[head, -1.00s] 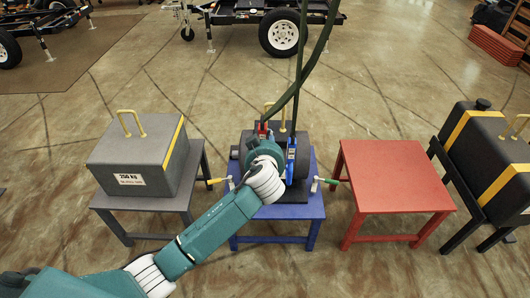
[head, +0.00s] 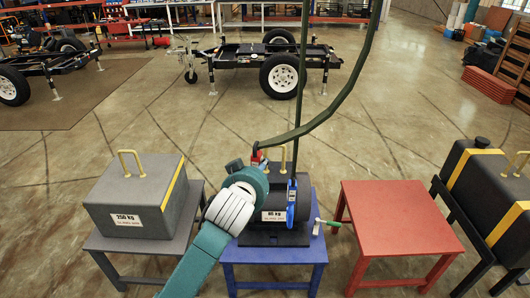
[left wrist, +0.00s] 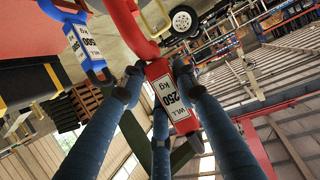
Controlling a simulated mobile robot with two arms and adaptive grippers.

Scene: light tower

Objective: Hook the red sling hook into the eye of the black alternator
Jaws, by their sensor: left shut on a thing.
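The black alternator (head: 275,190), labelled 85 kg, stands on a blue table (head: 300,254). Its yellow eye (head: 283,158) sticks up from the top. My left gripper (head: 245,166) is at the alternator's upper left, shut on the red sling hook (head: 257,157). The hook is just left of the eye, apart from it. In the left wrist view my left gripper's fingers (left wrist: 158,78) close around the red hook (left wrist: 162,92), marked WLL 250 KG. A pale yellow loop (left wrist: 157,14) shows near the hook. My right gripper is out of view.
A blue hook (head: 291,203) hangs on a straight green sling at the alternator's right side; it also shows in the left wrist view (left wrist: 85,42). A grey 250 kg block (head: 138,197) stands left. An empty red table (head: 398,215) and a black tank (head: 485,190) are right.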

